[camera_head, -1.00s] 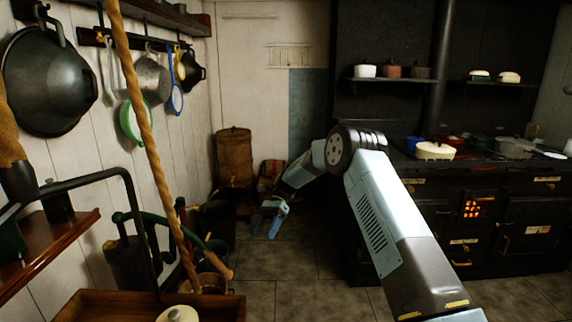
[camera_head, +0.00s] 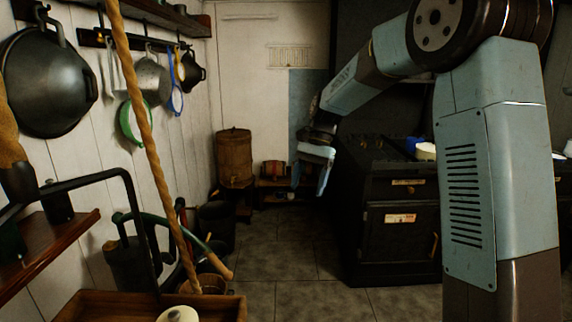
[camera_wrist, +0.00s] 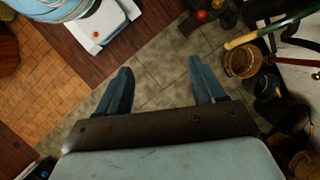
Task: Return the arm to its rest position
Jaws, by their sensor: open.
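My gripper (camera_head: 312,172) hangs from my raised arm in the head view, near the middle of the picture, to the left of the black stove. Its fingers point down. In the wrist view my gripper (camera_wrist: 164,92) shows two blue-grey fingers spread wide apart. Nothing is between them, only tiled floor below. My arm rises on the right side of the head view and bends over toward the middle.
The black stove (camera_head: 400,240) stands at the right, partly hidden by my arm. A wooden barrel (camera_head: 234,157) stands at the back. Pans (camera_head: 50,80) hang on the left wall. A wooden tray (camera_head: 225,308) is at the lower left. The floor (camera_head: 300,250) in the middle is clear.

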